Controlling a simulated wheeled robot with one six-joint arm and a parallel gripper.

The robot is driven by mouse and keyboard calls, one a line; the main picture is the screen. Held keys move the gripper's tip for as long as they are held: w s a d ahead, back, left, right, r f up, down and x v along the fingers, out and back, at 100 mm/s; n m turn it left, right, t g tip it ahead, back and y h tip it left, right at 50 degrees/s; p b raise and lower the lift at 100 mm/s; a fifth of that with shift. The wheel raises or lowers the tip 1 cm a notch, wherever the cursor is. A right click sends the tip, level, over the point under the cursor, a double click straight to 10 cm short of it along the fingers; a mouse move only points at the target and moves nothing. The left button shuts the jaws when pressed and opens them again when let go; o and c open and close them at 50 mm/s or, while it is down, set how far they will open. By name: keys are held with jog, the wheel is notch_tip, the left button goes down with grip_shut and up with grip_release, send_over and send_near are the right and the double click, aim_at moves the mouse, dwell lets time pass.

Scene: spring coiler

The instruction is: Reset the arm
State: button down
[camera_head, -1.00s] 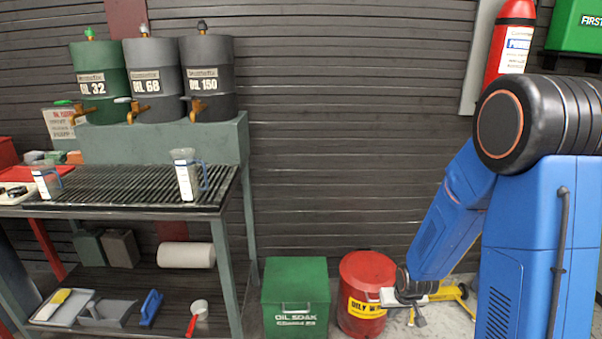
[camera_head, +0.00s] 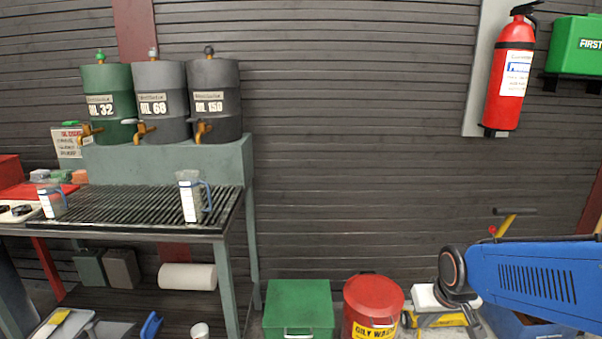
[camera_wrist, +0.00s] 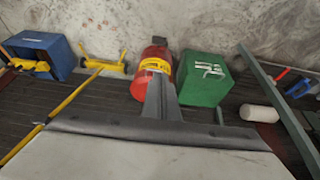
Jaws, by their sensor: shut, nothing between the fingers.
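My blue arm (camera_head: 535,280) reaches in from the right edge in the head view, ending in a dark wrist joint (camera_head: 453,272). In the head view the fingers cannot be made out. In the wrist view my gripper (camera_wrist: 158,75) shows as dark fingers close together, shut and empty. They overlap the red oily-waste can (camera_wrist: 140,88) in the picture, but I see no contact. The green oil-soak box (camera_wrist: 205,80) lies just right of the fingers in that view.
The bench (camera_head: 228,228) with a grated top carries two jugs and three oil drums at left. A yellow wheeled jack (camera_head: 440,318) and a blue bin (camera_wrist: 40,52) stand near the red can. A fire extinguisher (camera_head: 510,80) hangs on the wall. The wall's middle is clear.

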jog(key=s+r, duration=0.8)
jog(key=s, duration=0.6)
jog(key=shift+a+r, duration=0.2)
jog(key=shift+a, duration=0.05)
jog(key=shift+s+a, duration=0.1)
